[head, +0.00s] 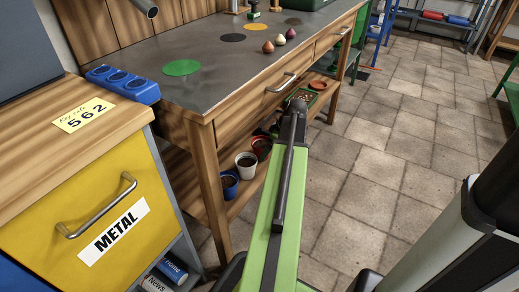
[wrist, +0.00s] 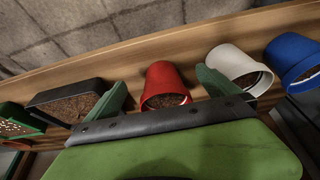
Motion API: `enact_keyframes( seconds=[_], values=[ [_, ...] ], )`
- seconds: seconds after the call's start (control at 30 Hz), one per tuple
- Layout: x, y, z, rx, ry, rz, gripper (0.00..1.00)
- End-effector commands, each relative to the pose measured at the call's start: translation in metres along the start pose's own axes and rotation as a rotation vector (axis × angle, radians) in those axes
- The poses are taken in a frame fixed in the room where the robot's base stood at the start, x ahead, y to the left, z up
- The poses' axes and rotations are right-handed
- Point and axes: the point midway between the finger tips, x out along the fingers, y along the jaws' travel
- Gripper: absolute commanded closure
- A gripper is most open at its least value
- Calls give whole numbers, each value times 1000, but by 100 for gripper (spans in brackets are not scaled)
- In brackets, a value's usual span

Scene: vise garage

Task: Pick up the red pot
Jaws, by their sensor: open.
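The red pot (wrist: 164,74) stands on a low wooden shelf, filled with brown soil. In the wrist view it is between the two green fingers of my gripper (wrist: 163,79), which are spread apart and empty. The dark bar of the gripper hides the pot's nearest edge. I cannot tell how far the fingers are from the pot's sides. In the head view the red pot (head: 262,146) is partly hidden behind the bench edge and my green arm; the fingers are not clear there.
A white pot (wrist: 232,62) stands just right of the red pot, close to the right finger, with a blue pot (wrist: 293,58) beyond. A dark soil tray (wrist: 68,101) lies left. The bench top (head: 215,62) overhangs the shelf. Tiled floor (head: 400,130) is open at right.

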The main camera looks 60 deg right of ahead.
Motion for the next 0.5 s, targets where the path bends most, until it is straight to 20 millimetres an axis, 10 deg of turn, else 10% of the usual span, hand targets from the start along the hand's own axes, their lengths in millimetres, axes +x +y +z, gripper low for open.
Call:
enact_keyframes(
  seconds=[0.5],
  values=[
    [18, 1, -44, -4, 0, -1, 0]
  ],
)
